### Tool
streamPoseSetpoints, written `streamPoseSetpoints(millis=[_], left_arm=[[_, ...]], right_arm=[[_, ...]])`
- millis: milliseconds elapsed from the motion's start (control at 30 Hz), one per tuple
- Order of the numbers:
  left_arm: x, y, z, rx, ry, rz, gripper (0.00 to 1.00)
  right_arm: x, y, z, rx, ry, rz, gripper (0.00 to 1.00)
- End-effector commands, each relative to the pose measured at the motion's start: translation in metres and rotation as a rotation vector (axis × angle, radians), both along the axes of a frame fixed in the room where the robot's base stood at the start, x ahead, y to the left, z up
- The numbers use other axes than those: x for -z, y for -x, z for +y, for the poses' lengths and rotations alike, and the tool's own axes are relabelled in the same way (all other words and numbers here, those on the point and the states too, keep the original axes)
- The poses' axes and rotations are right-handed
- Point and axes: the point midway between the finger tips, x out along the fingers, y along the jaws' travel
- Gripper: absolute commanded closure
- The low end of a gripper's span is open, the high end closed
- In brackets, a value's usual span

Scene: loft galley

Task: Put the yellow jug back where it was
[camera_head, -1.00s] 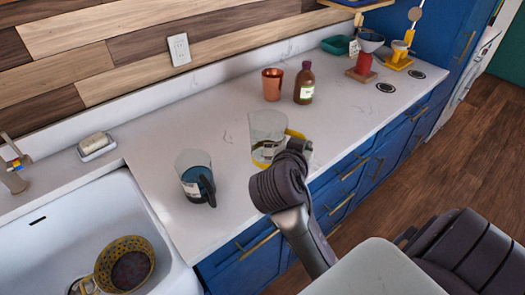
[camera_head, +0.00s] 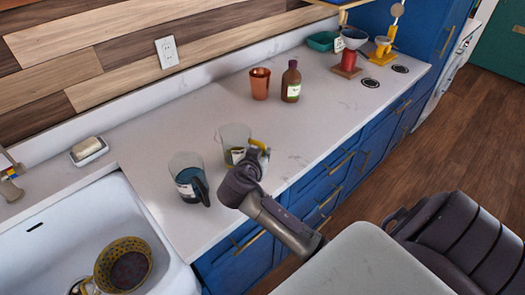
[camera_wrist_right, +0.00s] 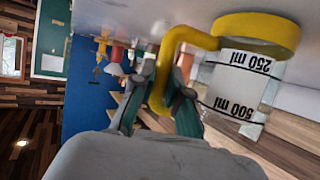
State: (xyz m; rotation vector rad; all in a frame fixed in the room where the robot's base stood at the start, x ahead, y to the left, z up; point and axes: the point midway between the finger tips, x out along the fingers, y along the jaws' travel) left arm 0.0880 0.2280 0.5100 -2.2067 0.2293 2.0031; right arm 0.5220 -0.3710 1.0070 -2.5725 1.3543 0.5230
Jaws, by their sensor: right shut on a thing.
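The yellow jug (camera_head: 233,134), a clear measuring jug with a yellow handle and yellow base, is upright at the counter, right of the blue jug (camera_head: 187,172). My right gripper (camera_head: 262,158) is shut on its handle. In the right wrist view, turned upside down, my right gripper's fingers (camera_wrist_right: 160,92) are on either side of the yellow handle, and the jug (camera_wrist_right: 240,75) shows its base and volume marks. I cannot tell whether the base touches the counter. Part of the jug is hidden behind my wrist. My left gripper is not in view.
A copper cup (camera_head: 260,84) and a brown bottle (camera_head: 291,82) stand behind the jug. A sink (camera_head: 60,228) with a yellow colander (camera_head: 105,263) is at the left. The counter (camera_head: 330,118) is clear right of the jug.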

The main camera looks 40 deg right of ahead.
Motion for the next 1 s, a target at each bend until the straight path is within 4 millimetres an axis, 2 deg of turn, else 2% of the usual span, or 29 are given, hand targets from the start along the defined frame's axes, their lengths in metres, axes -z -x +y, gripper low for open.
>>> streamPoseSetpoints(millis=[300, 333, 467, 500, 867, 1000], left_arm=[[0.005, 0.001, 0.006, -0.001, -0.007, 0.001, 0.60], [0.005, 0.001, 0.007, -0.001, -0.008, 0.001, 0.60], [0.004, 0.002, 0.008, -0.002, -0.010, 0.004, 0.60], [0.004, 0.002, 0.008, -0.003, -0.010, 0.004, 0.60], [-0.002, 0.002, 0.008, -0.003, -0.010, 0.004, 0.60], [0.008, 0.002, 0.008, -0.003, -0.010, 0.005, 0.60]], right_arm=[[0.005, 0.000, 0.000, 0.001, 0.000, -0.002, 1.00], [0.005, 0.000, 0.000, 0.000, -0.001, -0.001, 0.84], [0.003, 0.000, 0.000, 0.000, -0.001, -0.001, 0.62], [0.003, 0.000, 0.000, 0.000, 0.000, 0.000, 0.60], [-0.003, 0.000, 0.001, -0.001, 0.000, 0.000, 0.60], [-0.006, 0.011, 0.019, -0.003, -0.005, -0.002, 0.60]])
